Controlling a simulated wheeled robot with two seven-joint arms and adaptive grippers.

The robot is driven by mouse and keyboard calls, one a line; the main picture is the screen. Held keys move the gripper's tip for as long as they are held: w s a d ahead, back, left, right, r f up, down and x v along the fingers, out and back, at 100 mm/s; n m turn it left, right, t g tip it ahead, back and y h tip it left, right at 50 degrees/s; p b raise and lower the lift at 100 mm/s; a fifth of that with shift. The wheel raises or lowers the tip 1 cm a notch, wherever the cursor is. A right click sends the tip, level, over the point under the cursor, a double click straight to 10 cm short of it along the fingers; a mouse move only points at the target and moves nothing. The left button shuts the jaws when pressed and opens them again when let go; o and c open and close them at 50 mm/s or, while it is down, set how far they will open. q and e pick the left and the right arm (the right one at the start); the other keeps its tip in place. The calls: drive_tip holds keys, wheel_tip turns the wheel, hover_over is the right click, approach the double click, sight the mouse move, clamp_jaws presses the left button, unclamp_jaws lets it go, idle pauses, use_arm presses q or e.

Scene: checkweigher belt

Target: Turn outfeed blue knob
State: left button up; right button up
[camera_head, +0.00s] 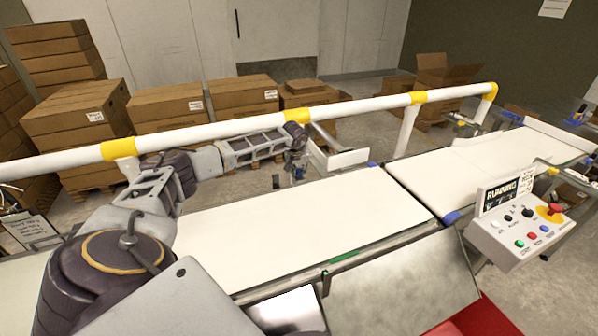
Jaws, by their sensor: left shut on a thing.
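My left arm comes in from the left and reaches over the far edge of the white belt. My left gripper (294,168) points down there, small in the picture, and is shut on what looks like the outfeed blue knob, mostly hidden by the fingers. A white side guide (337,157) stands right beside the gripper. My right gripper is not in view.
A white rail with yellow joints (350,107) runs behind the belt (300,225). A second belt (480,165) continues right. A control box (520,225) with a red button stands at right. Cardboard boxes (75,115) are stacked behind the rail.

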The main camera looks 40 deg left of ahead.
use_arm(q)
drive_tip(key=shift+m, duration=0.6)
drive_tip(key=shift+m+t+h+b, duration=0.3)
drive_tip(key=shift+m+h, duration=0.1)
drive_tip(key=shift+m, duration=0.2)
drive_tip(key=shift+a, duration=0.1)
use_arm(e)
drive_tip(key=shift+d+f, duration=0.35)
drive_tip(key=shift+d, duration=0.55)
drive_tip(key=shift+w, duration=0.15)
